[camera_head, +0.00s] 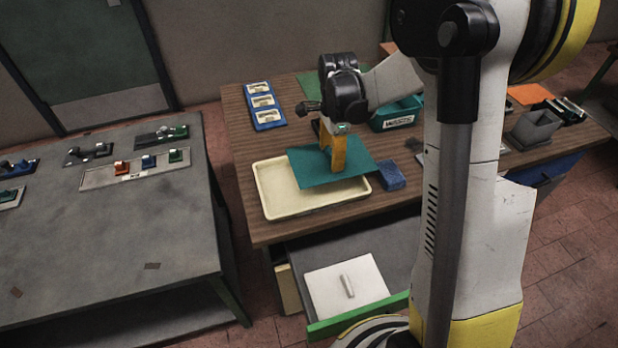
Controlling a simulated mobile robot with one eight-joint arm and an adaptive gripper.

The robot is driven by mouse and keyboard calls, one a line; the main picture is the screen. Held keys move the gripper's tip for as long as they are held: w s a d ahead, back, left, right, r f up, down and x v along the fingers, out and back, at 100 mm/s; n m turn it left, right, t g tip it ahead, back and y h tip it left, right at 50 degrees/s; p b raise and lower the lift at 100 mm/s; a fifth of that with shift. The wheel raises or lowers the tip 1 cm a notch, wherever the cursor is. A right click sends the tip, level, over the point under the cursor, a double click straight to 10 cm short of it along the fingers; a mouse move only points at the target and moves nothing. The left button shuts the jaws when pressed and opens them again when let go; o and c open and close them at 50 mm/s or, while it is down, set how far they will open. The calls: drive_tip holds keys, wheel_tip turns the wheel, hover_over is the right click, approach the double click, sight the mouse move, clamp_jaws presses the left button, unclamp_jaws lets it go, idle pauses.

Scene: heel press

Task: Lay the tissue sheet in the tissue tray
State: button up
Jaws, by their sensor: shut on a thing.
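A thin teal sheet (308,170), which I take as the tissue sheet, is in my gripper (338,168), whose orange fingers point down and are shut on it. The sheet looks flat and slightly turned. It overlaps the right and back parts of a shallow cream tray (268,207), which I take as the tissue tray, on the wooden table. The sheet's right corner reaches past the tray's right rim. I cannot tell exactly how high the sheet is above the tray. The tray's front and left floor look empty; its back right is hidden by the sheet.
A blue block (391,176) sits close right of the tray. A teal bin marked WASTE (396,116) and a blue panel (264,106) stand farther back. An open drawer (298,256) below holds a white board with a small cylinder. My arm hides part of the table.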

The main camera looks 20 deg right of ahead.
sight(311, 163)
drive_tip(key=a+f, duration=0.1)
drive_tip(key=a, duration=0.1)
drive_tip(key=a+f, duration=0.1)
drive_tip(key=a, duration=0.1)
drive_tip(key=a+f+b, duration=0.1)
drive_tip(key=shift+a+f, duration=0.35)
drive_tip(key=shift+a, duration=0.05)
drive_tip(key=shift+f+b, duration=0.75)
drive_tip(key=shift+f, duration=1.25)
drive_tip(key=shift+f, duration=0.1)
drive_tip(key=o, duration=0.8)
drive_tip(key=shift+w, duration=0.1)
drive_tip(key=shift+c, duration=0.2)
